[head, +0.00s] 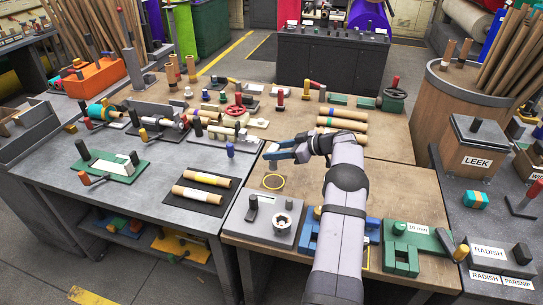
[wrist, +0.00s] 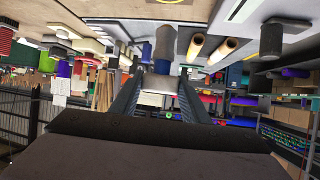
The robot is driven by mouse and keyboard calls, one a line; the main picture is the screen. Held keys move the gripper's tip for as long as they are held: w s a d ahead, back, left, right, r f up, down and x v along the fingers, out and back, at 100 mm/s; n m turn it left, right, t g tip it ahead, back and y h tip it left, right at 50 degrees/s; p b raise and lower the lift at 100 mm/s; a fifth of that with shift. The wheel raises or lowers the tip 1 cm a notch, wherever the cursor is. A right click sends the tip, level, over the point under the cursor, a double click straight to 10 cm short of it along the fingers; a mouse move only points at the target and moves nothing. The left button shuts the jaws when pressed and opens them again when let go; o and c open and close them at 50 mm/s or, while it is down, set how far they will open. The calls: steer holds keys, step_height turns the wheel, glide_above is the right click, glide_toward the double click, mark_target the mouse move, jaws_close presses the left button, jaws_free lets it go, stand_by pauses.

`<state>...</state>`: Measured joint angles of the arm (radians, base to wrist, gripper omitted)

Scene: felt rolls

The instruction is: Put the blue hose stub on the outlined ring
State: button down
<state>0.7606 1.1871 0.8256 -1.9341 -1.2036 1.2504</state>
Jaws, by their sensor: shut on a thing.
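The blue hose stub (head: 230,150) stands upright on the grey table, to the left of my gripper and apart from it.
Two tan rolls (head: 207,179) lie on a black mat left of the ring. A grey fixture (head: 272,221) stands in front of the ring. A green-white block (head: 110,166) is farther left. Several tan rolls (head: 343,124) lie behind my gripper.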

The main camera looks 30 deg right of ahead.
mark_target(276, 166)
steer(key=shift+r+p, duration=0.1)
steer(key=shift+p, duration=0.3)
steer(key=shift+f+b, duration=1.45)
steer(key=shift+f, duration=1.65)
steer(key=shift+f+b, duration=0.35)
steer(key=shift+f, duration=0.15)
steer(key=c, duration=0.9)
jaws_free()
steer(key=shift+c, duration=0.2)
steer(key=shift+d, duration=0.1)
steer(key=b+v, duration=0.1)
steer(key=v, duration=0.6)
steer(key=shift+b, duration=0.35)
steer(key=shift+s, duration=0.15)
